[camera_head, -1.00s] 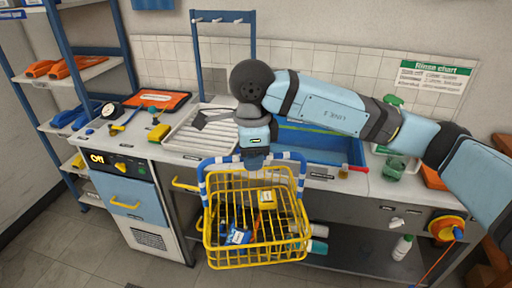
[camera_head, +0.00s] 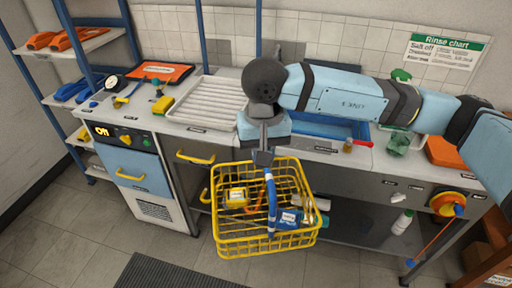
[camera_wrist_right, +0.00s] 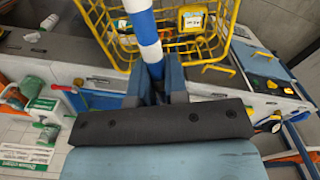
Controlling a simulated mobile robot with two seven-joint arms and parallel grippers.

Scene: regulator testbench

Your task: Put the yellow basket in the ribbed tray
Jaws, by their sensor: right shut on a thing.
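The yellow basket (camera_head: 226,246) hangs in front of the bench in the head view, with a yellow item, a blue item and other small things inside. My right gripper (camera_head: 263,158) is above it, shut on its blue-and-white handle (camera_head: 271,205). In the right wrist view the striped handle (camera_wrist_right: 147,38) runs between the two fingers (camera_wrist_right: 160,92), with basket wires (camera_wrist_right: 222,35) beyond. The ribbed tray (camera_head: 206,104) lies on the bench top, left of my right gripper, and looks empty. My left gripper is not in view.
A blue sink (camera_head: 325,127) is right of the tray, partly behind my arm. A yellow sponge-like item (camera_head: 162,105) sits close to the tray's left. Blue rack posts (camera_head: 202,40) stand behind the tray. Yellow drawer handles (camera_head: 196,157) stick out from the bench front.

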